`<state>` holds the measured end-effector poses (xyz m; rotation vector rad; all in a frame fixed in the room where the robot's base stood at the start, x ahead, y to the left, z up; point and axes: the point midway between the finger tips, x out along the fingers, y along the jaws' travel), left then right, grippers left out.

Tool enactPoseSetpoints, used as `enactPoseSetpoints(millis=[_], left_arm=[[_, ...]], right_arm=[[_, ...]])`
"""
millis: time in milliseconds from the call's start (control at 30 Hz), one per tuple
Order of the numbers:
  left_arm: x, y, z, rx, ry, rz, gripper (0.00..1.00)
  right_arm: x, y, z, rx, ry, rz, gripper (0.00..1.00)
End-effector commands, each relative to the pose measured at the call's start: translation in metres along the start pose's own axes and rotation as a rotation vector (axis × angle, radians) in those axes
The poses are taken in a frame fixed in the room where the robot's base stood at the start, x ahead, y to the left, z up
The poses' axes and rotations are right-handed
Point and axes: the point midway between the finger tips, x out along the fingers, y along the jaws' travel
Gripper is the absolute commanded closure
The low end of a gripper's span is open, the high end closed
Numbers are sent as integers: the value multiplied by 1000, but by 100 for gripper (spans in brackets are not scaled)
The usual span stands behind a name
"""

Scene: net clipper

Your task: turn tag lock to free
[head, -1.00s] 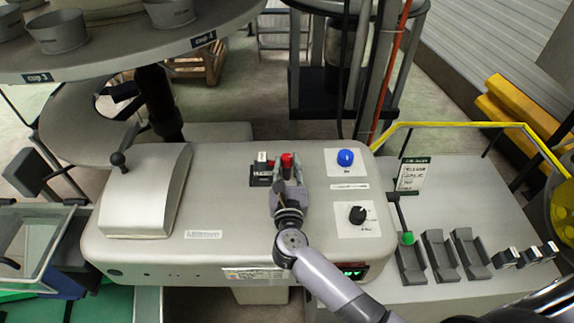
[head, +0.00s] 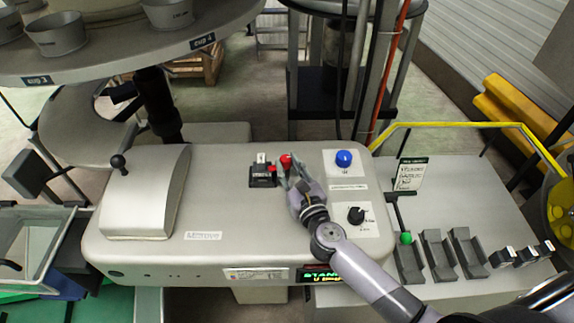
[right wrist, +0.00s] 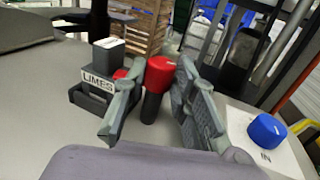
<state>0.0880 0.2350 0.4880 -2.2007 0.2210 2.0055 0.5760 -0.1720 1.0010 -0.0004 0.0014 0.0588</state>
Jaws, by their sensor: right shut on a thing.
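A red knob (head: 286,161) on a black stem stands on the grey machine top, just right of a black tag holder (head: 262,178). In the right wrist view the red knob (right wrist: 161,69) has a small pale mark on top and sits between my fingers. The holder carries a block labelled LIMES (right wrist: 99,80), with a small red part beside it. My right gripper (head: 287,175) is shut on the red knob, its wrist angled off to the lower right. Whether the knob has turned is unclear. My left gripper is not in view.
A blue button (head: 344,158) marked IN and a black dial (head: 356,214) sit right of my gripper. A curved grey cover with a lever (head: 119,162) is at left. A green-tipped lever (head: 406,238) and several black holders stand on the right-hand bench.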

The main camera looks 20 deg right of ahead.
Motion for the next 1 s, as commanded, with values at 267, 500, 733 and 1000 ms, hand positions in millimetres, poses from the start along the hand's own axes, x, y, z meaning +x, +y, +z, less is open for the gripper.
enactPoseSetpoints(millis=[267,500,733,1000], left_arm=[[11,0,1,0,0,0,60],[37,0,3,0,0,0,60],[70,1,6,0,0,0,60],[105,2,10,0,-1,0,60]], right_arm=[[1,-8,-2,-6,-1,264,100],[4,-13,-5,-3,-4,490,100],[8,-17,-5,-3,-6,708,100],[12,-20,-3,-1,-7,949,100]])
